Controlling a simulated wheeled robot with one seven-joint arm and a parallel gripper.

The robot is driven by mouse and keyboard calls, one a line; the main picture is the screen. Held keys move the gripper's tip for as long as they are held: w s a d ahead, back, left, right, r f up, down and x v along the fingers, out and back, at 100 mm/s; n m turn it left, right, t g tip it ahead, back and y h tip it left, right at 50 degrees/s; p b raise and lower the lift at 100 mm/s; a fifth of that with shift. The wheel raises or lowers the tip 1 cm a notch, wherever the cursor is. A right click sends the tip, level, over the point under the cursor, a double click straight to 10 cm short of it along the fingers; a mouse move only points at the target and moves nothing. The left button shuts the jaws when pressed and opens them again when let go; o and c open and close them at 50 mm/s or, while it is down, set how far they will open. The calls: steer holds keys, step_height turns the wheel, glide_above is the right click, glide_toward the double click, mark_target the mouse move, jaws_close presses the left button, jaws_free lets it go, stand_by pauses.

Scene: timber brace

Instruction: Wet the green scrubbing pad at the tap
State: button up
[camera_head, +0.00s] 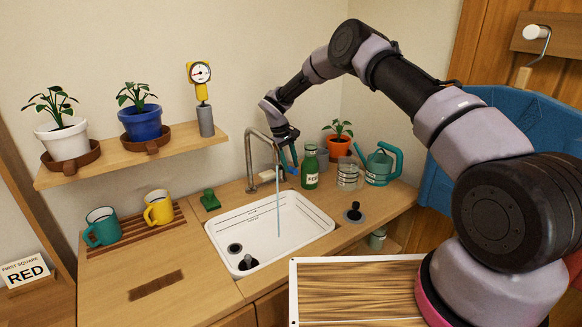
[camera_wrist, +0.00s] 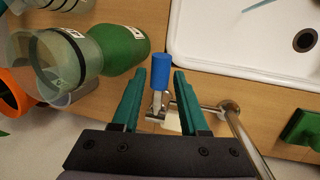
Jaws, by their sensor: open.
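The green scrubbing pad (camera_head: 209,200) rests on the counter left of the sink; it also shows at the right edge of the wrist view (camera_wrist: 303,128). The metal tap (camera_head: 249,160) arches over the back of the white sink (camera_head: 312,224), and a blue stream of water (camera_head: 278,214) falls from it into the basin. My gripper (camera_head: 287,158) is beside the tap, away from the pad. In the wrist view my gripper (camera_wrist: 160,78) is open, its green fingers on either side of the tap's blue-tipped lever (camera_wrist: 159,68). Contact with the lever is not clear.
A green bottle (camera_head: 310,167), a clear jar (camera_head: 347,174), a teal watering can (camera_head: 380,165) and an orange flowerpot (camera_head: 338,147) crowd the counter right of my gripper. A black stopper (camera_head: 353,213) sits right of the sink. Mugs on a wooden rack (camera_head: 137,229) stand left.

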steer(key=v, duration=0.9)
steer(key=shift+r, duration=0.25)
steer(key=shift+s, duration=0.1)
